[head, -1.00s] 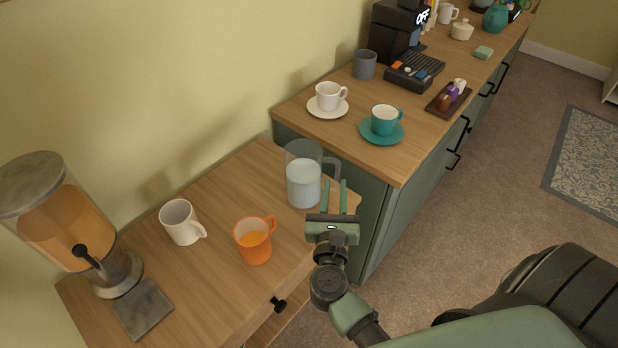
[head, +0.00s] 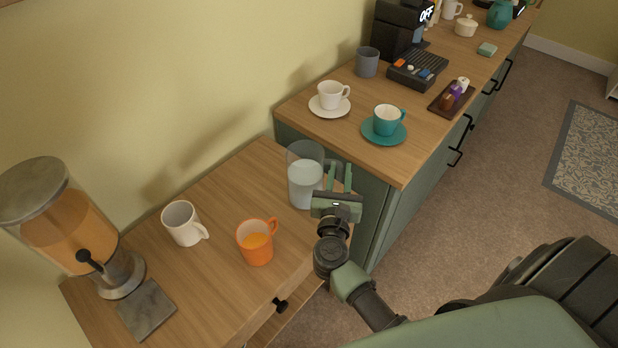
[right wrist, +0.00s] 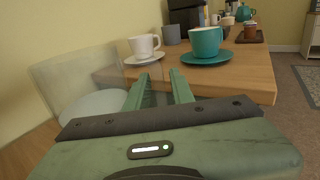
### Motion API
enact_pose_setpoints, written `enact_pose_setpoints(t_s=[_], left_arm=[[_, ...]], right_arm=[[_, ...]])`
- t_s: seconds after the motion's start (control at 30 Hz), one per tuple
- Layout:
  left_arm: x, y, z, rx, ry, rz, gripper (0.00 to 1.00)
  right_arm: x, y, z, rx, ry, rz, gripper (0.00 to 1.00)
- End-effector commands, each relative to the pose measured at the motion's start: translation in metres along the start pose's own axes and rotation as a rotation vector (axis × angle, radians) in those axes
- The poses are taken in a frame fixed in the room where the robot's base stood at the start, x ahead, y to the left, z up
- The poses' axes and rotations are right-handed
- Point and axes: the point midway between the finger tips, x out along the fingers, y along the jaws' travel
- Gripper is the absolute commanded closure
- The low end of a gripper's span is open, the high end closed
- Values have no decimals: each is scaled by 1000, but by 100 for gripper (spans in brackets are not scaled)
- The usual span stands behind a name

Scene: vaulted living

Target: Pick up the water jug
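The water jug (head: 304,186) is a clear grey pitcher partly filled with water. It stands upright near the right end of the lower wooden cabinet top, its handle on the right. My right gripper (head: 341,177) is at the handle side; its two green fingers are apart and overlap the handle in the head view. Whether the handle lies between them is unclear. In the right wrist view the jug's see-through wall (right wrist: 75,88) is left of the fingers (right wrist: 158,84), which have a gap between them. My left gripper is not in view.
An orange mug (head: 256,245) and a white mug (head: 183,226) stand left of the jug, beside a drink dispenser (head: 60,215). The higher green counter (head: 360,120) behind holds a white cup (head: 332,95) and a teal cup (head: 386,120) on saucers.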

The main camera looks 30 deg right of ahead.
Motion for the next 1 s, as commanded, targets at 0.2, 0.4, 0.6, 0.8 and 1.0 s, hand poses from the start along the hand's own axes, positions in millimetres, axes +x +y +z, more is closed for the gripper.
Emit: enact_pose_setpoints(t_s=[0.2, 0.4, 0.6, 0.8, 1.0], left_arm=[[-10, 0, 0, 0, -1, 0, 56], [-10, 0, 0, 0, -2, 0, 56], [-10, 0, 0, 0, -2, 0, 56], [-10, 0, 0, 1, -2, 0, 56], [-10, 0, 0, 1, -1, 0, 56]], right_arm=[[28, 1, 3, -1, 0, 0, 77], [30, 1, 2, 0, 1, 0, 77], [30, 1, 2, 0, 1, 0, 100], [30, 1, 2, 0, 1, 0, 100], [30, 1, 2, 0, 1, 0, 100]])
